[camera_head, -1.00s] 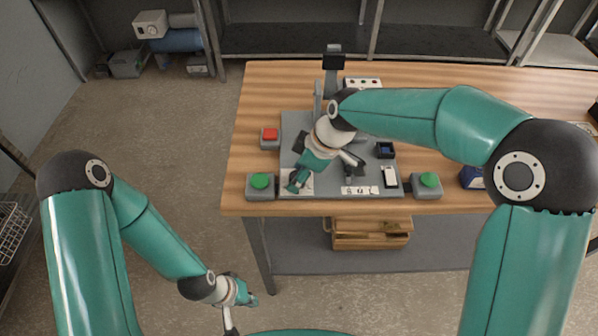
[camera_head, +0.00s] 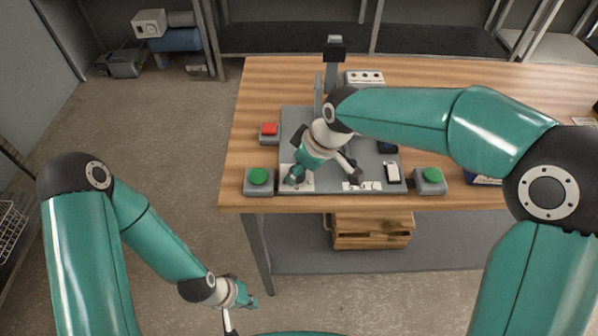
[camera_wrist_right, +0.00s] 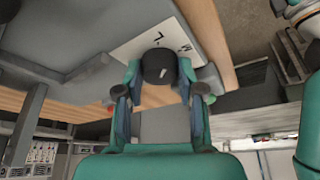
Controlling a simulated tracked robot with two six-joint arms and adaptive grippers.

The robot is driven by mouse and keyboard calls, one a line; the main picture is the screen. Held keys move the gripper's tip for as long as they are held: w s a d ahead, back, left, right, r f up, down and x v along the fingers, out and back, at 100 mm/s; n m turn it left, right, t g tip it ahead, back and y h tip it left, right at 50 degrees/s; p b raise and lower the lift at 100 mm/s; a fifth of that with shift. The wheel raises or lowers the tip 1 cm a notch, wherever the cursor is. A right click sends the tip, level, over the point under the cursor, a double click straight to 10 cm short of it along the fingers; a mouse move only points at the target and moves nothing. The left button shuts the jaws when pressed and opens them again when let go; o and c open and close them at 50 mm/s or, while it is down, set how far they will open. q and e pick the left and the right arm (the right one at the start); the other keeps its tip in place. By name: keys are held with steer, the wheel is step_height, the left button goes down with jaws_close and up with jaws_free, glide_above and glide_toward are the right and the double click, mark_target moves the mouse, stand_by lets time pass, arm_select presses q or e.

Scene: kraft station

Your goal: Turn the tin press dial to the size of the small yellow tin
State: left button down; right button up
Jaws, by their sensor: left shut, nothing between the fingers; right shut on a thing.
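The tin press dial is a black round knob (camera_wrist_right: 159,62) with a short white mark, on a white plate (camera_wrist_right: 128,50) lettered "L" and, on the right, what looks like "M". Exactly which letter the mark faces I cannot tell. My right gripper (camera_wrist_right: 160,78) is shut on the knob, one finger on each side. In the head view my right gripper (camera_head: 294,182) reaches down at the press's front left, over the white plate (camera_head: 306,182), and hides the knob. My left gripper (camera_head: 246,302) hangs low, shut and empty, off the table's front left. No yellow tin is visible.
The press's grey base (camera_head: 290,120) sits on the wooden table (camera_head: 250,95). A red button (camera_head: 269,129) and two green buttons (camera_head: 258,176) (camera_head: 431,174) flank it. A wooden crate (camera_head: 372,240) sits under the tabletop. My right forearm covers part of the press.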

steer(key=m+t+h+b, duration=0.1)
steer(key=m+b, duration=0.2)
steer(key=m+t+h+b, duration=0.1)
steer(key=m+b, duration=0.2)
steer(key=m, duration=0.1)
steer(key=shift+a+f, duration=0.15)
steer(key=m+h+b, duration=0.1)
steer(key=m+b, duration=0.1)
steer(key=m, duration=0.1)
steer(key=shift+a+m+h+b, duration=0.1)
steer(key=shift+m+h+b, duration=0.3)
steer(key=shift+m+b, duration=0.4)
steer(key=m, duration=0.2)
steer(key=m+h, duration=0.1)
steer(key=shift+r+m, duration=0.2)
steer(key=shift+m, duration=0.2)
steer(key=m+h, duration=0.1)
steer(key=m, duration=0.1)
steer(key=m+h, duration=0.1)
steer(key=m, duration=0.2)
steer(key=shift+a+g+p, duration=0.1)
steer(key=shift+g+p, duration=0.3)
steer(key=o, duration=1.1)
steer(key=shift+o, duration=0.2)
